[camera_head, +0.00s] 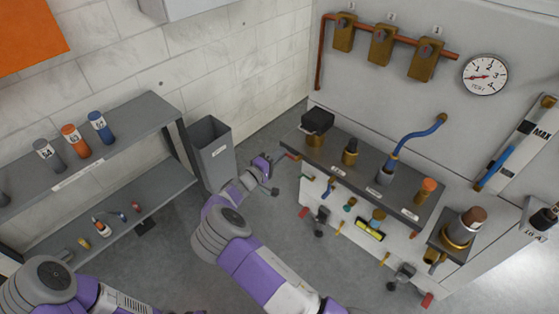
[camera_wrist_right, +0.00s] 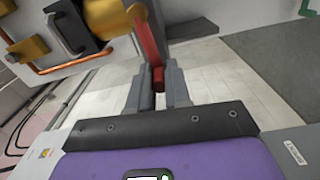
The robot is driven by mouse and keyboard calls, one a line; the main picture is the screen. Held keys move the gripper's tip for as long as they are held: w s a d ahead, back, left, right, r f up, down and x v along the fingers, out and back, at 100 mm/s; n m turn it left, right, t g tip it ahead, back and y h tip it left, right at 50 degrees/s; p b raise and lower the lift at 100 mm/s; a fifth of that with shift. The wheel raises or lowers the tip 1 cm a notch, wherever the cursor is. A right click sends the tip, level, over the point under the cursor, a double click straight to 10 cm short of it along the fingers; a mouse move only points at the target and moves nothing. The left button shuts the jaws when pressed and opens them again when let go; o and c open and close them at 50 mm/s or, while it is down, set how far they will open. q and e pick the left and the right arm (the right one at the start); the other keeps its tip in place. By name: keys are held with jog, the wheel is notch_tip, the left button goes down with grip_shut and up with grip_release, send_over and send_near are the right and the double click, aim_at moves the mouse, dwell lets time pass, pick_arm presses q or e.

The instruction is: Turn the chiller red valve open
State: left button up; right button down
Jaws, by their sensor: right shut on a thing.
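The red valve handle (camera_wrist_right: 152,45) is a red bar joined to a gold valve body (camera_wrist_right: 72,25) in the right wrist view. My right gripper (camera_wrist_right: 160,86) is shut on the lower end of this handle, with one grey finger on each side. In the head view, the red handle (camera_head: 291,155) sticks out at the left end of the chiller bench, and my right gripper (camera_head: 280,160) meets it there. The handle's tip is partly hidden by the fingers. My left arm shows at the lower left, but its gripper is out of the picture.
A grey bin (camera_head: 213,155) stands behind my right gripper. A grey shelf (camera_head: 150,112) with labelled cylinders is at the left. A pressure gauge (camera_head: 485,76) hangs on the panel.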

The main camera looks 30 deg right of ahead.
jog(key=shift+r+m, duration=0.1)
jog(key=shift+m, duration=0.4)
jog(key=shift+r, duration=0.1)
jog(key=c, duration=1.1)
grip_release()
jog(key=p+v, duration=0.1)
jog(key=v, duration=0.6)
jog(key=shift+s+a+p, duration=0.1)
jog(key=shift+a+p, duration=0.2)
jog(key=shift+p, duration=0.05)
